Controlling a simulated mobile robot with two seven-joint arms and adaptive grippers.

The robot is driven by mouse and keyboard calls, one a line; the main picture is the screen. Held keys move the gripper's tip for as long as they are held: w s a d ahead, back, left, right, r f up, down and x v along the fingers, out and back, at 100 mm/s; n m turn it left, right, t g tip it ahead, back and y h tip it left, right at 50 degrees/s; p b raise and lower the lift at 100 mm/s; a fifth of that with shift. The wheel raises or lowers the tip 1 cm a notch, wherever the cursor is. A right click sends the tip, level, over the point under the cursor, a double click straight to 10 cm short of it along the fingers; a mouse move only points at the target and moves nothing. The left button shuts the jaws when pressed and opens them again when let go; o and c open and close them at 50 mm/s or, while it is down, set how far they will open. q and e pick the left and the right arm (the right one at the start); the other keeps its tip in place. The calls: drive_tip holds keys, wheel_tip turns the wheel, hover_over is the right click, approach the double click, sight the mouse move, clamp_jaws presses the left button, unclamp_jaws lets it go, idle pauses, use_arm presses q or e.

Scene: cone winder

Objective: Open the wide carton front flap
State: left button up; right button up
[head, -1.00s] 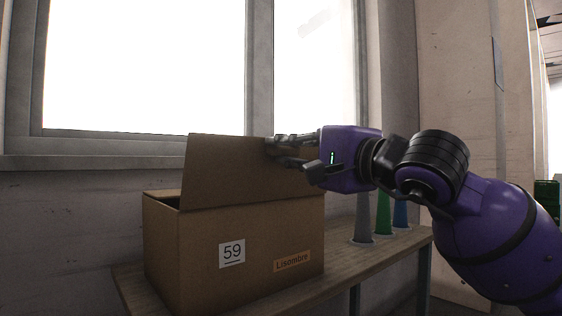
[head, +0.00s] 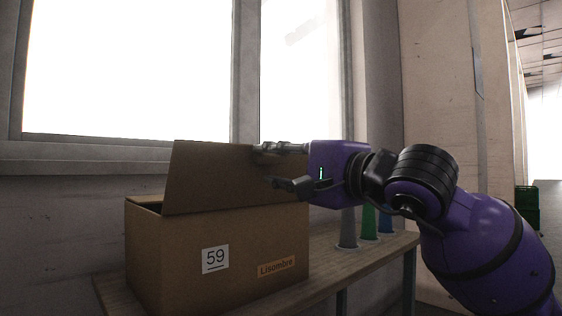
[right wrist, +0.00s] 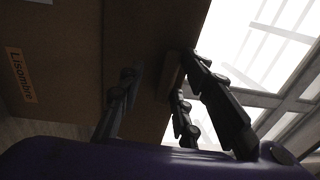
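The wide carton (head: 235,240) is a brown box on a wooden shelf, with a "59" label and a "Lisombre" label on its front. The upper fingers overlap the flap's top edge and the lower finger is in front of the flap. In the right wrist view my right gripper (right wrist: 160,68) has its fingers apart near the cardboard; contact cannot be told. My left gripper is not in view.
Grey, green and blue cones (head: 369,222) stand on the shelf (head: 335,264) right of the carton, below my right wrist. A wall and window (head: 125,70) are close behind. A green crate (head: 526,209) is at the far right.

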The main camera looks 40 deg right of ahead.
drive_tip(key=shift+w+f, duration=0.1)
drive_tip(key=shift+f, duration=0.2)
drive_tip(key=s+d, duration=0.1)
drive_tip(key=s, duration=1.1)
drive_tip(key=shift+f, duration=0.2)
drive_tip(key=shift+s, duration=0.1)
